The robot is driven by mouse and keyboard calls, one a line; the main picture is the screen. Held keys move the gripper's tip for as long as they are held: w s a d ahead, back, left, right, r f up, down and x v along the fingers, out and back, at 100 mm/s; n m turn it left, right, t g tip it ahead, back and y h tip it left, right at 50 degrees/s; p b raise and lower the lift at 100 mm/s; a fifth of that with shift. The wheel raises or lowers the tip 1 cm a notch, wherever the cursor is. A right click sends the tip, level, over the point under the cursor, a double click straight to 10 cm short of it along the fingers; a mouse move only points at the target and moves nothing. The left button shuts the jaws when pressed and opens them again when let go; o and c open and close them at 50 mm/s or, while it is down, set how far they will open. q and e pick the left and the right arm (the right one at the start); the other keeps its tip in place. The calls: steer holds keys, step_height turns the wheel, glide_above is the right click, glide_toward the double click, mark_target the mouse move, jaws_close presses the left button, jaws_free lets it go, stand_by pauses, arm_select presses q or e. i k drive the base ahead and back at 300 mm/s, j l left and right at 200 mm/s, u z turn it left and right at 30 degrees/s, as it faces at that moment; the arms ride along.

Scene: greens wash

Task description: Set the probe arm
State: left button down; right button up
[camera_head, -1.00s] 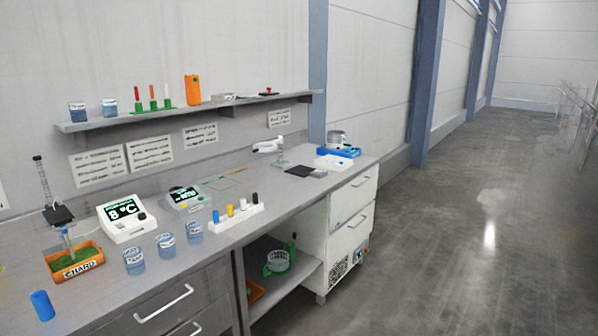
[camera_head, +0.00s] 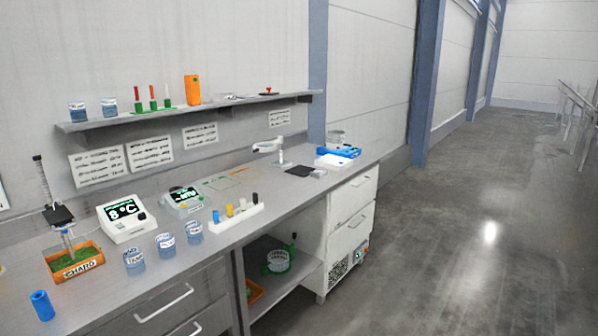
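A stand with a thin upright post and a dark block (camera_head: 59,214) is at the left of the bench. A pale probe-like part (camera_head: 67,240) hangs from it down into the orange tray (camera_head: 80,268) labelled CHARD, which holds greens. Whether its tip touches the greens is too small to tell. A white-headed arm on a short post (camera_head: 268,147) stands farther along the bench; I cannot tell which of the two is the probe arm. A white meter (camera_head: 125,219) reads 8 °C, and a second meter (camera_head: 184,200) stands beside it. Neither of my grippers is in view.
Several labelled jars (camera_head: 165,245) stand near the bench's front edge. A white rack (camera_head: 236,218) holds coloured pieces. A blue cylinder (camera_head: 42,305) is at front left. A shelf (camera_head: 190,110) runs above. The floor (camera_head: 450,230) to the right is clear.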

mark_target(56, 216)
steer(key=u, duration=1.35)
